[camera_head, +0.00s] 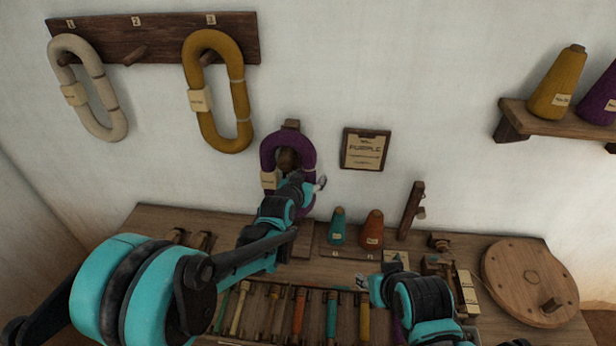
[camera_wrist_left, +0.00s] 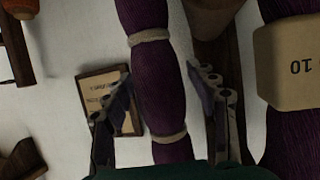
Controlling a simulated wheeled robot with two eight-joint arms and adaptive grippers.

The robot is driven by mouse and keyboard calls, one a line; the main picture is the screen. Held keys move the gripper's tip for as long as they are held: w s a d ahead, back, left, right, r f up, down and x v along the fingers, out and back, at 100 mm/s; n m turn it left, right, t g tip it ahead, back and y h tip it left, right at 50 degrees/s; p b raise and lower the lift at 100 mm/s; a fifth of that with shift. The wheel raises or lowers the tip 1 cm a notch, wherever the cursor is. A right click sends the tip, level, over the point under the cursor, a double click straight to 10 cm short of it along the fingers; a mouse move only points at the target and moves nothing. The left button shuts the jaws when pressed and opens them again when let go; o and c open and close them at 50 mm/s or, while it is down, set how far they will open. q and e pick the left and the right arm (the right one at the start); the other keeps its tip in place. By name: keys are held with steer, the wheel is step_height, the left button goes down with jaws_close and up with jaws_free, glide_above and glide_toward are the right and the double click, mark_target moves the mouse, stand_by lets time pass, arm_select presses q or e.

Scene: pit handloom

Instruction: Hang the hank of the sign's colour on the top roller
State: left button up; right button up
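The sign (camera_head: 365,149) on the wall reads "PURPLE". The purple hank (camera_head: 305,150) hangs as a loop around the brown wooden roller (camera_head: 287,160) on the post above the bench. In the left wrist view, one strand of the purple hank (camera_wrist_left: 160,85) runs between the fingers of my left gripper (camera_wrist_left: 165,108). The fingers stand apart on both sides of it, with a clear gap at the left finger. In the head view my left gripper (camera_head: 318,184) is at the hank's right side. My right gripper (camera_head: 364,283) is low over the bench, its fingers unclear.
A cream hank (camera_head: 112,95) and a mustard hank (camera_head: 239,95) hang on a wall peg rail (camera_head: 170,42). Small teal (camera_head: 337,228) and orange (camera_head: 372,229) cones stand on the bench. A round wooden disc (camera_head: 527,280) is at right. A shelf (camera_head: 560,122) holds larger cones.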

arm_select(q)
steer(key=shift+w, duration=0.1)
steer(key=shift+r, duration=0.1)
steer(key=shift+s+a, duration=0.1)
steer(key=shift+s, duration=0.1)
steer(key=v, duration=1.1)
steer(key=shift+s+r, duration=0.15)
steer(key=shift+s, duration=0.15)
steer(key=s+a+f+n+g+y, duration=0.2)
steer(key=s+a, duration=0.8)
steer(key=s, duration=0.1)
steer(key=s+a+f+n+g+y, duration=0.2)
steer(key=s+a+f+g+y, duration=0.1)
steer(key=s+a, duration=0.6)
steer(key=s, duration=0.3)
steer(key=shift+s+a+n, duration=0.2)
steer(key=shift+a+n, duration=0.1)
steer(key=shift+a, duration=0.1)
steer(key=shift+c, duration=0.2)
stand_by(0.5)
